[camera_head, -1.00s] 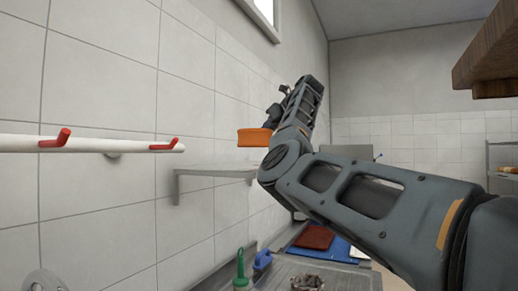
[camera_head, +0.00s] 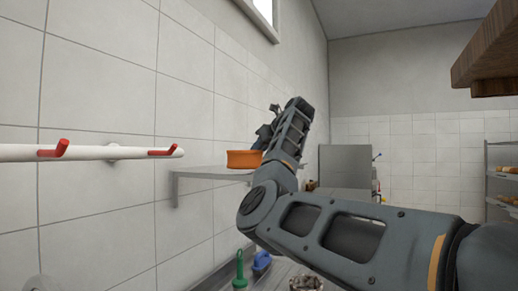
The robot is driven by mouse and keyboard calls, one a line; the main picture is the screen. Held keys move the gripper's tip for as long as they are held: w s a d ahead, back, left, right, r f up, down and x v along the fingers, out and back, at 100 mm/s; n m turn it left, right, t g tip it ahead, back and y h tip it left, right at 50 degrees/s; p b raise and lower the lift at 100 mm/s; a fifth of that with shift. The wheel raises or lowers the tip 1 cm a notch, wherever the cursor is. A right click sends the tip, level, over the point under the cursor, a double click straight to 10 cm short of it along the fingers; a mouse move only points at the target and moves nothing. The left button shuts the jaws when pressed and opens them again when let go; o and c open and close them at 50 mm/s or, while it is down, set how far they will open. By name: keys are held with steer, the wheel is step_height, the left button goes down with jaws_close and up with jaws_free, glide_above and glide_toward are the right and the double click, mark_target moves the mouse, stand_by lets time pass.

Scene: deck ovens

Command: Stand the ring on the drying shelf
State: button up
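The orange ring (camera_head: 244,159) is a short band in front of the tiled wall, just over the far end of the drying shelf (camera_head: 205,172) in the picture. I cannot tell whether it touches the shelf. The shelf is a thin grey ledge on a bracket, fixed to the left wall. My gripper (camera_head: 264,138) is at the ring's upper right, dark and partly hidden by my own wrist. Its fingertips cannot be made out, so its hold on the ring is unclear.
A white rail (camera_head: 95,153) with red hooks sticks out on the left, in front of the shelf. A green-handled brush (camera_head: 240,270) and a blue-handled one (camera_head: 262,262) stand below. A wooden shelf edge (camera_head: 490,60) hangs at upper right. The shelf's near part is bare.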

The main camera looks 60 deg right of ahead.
steer(key=o, duration=0.5)
steer(key=shift+c, duration=0.2)
steer(key=b+v, duration=0.3)
steer(key=v, duration=0.9)
